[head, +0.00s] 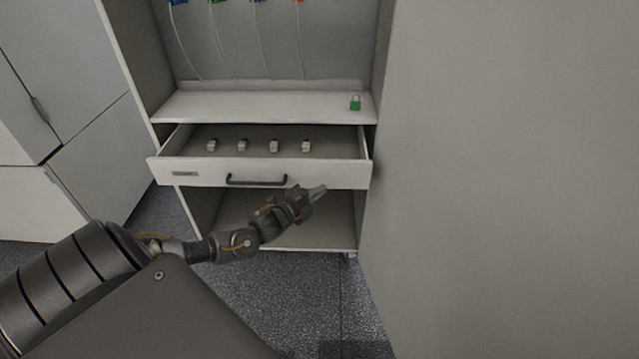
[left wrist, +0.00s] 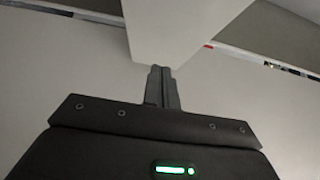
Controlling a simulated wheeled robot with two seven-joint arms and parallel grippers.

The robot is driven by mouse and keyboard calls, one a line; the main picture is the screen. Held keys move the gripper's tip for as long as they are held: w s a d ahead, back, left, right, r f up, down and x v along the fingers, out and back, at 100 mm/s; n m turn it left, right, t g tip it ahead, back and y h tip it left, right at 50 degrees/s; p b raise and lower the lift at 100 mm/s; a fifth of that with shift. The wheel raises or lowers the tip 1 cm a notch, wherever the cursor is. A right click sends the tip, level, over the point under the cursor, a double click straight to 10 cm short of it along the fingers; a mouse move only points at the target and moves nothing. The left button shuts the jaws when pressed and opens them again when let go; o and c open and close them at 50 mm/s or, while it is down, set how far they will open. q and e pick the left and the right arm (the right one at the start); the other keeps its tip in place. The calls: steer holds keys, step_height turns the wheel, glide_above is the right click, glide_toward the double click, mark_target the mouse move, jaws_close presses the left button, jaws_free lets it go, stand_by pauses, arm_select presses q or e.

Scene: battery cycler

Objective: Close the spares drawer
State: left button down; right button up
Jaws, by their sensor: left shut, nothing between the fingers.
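The spares drawer (head: 331,174) is pulled out of the white cabinet and stands open, with a dark bar handle (head: 256,180) and a small label on its front. Several small light grey pieces (head: 274,146) stand in a row inside it. My left gripper (head: 318,191) is shut and empty, in front of the right half of the drawer front, near its lower edge. In the left wrist view its shut fingers (left wrist: 161,88) point at a pale surface; I cannot tell whether they touch it. My right gripper is not in view.
A green and white piece (head: 355,103) sits on the shelf (head: 270,106) above the drawer. Coloured connectors on cables (head: 220,40) hang at the back. A large pale panel (head: 500,180) stands close on the right. Grey cabinets (head: 90,160) stand on the left.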

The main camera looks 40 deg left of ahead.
mark_target(328, 177)
arm_select(q)
steer(key=w+a, duration=0.2)
steer(key=w, duration=0.1)
steer(key=shift+a, duration=0.1)
steer(key=shift+w+a, duration=0.1)
steer(key=shift+w, duration=0.1)
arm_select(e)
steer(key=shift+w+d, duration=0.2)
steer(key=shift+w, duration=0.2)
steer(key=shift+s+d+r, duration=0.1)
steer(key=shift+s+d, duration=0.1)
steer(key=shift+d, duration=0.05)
arm_select(q)
steer(key=shift+a, duration=0.1)
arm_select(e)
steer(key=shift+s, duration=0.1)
